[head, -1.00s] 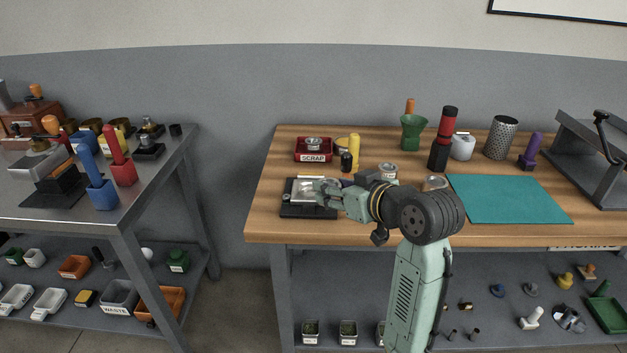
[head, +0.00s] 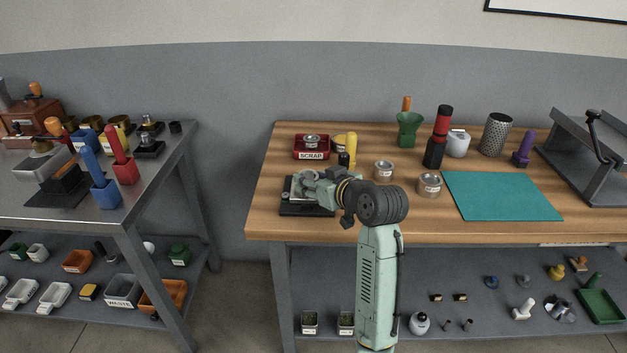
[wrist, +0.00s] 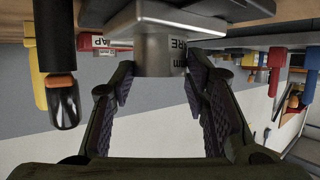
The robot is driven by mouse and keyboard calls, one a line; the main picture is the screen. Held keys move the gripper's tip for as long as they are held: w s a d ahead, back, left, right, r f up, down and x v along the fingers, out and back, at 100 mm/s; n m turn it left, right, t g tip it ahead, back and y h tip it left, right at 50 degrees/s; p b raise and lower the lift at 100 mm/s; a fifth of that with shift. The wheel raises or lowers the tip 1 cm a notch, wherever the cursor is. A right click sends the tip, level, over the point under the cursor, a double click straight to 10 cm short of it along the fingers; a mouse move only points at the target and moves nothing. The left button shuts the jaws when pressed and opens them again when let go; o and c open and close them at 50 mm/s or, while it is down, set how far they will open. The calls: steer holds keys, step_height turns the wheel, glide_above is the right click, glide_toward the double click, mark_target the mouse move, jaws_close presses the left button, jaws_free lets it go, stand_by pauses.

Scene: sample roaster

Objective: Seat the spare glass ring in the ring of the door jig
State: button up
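The door jig (head: 291,210) is a dark base with a silver part, at the left front of the wooden bench. My gripper (head: 300,186) is over it and hides most of its top, including its ring. In the wrist view my gripper (wrist: 160,85) has its two fingertips against both sides of a silver cylindrical piece (wrist: 165,55). Its label, partly cut off, reads "ARE" and "mm", so I take it as the spare glass ring. Whether it touches the jig cannot be seen.
A red SCRAP tray (head: 311,154), a yellow cylinder (head: 351,148) and a black one stand behind the jig. Two silver tins (head: 384,170) (head: 429,186) stand right of my wrist. A teal mat (head: 502,196) lies farther right. A steel table (head: 150,175) stands left, across a gap.

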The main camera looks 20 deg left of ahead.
steer(key=shift+o, duration=1.2)
steer(key=shift+f, duration=0.55)
steer(key=shift+o, duration=1)
steer(key=shift+a+r, duration=0.1)
steer(key=shift+r, duration=0.1)
steer(key=b+v, duration=0.2)
steer(key=v, duration=1)
steer(key=shift+r, duration=0.1)
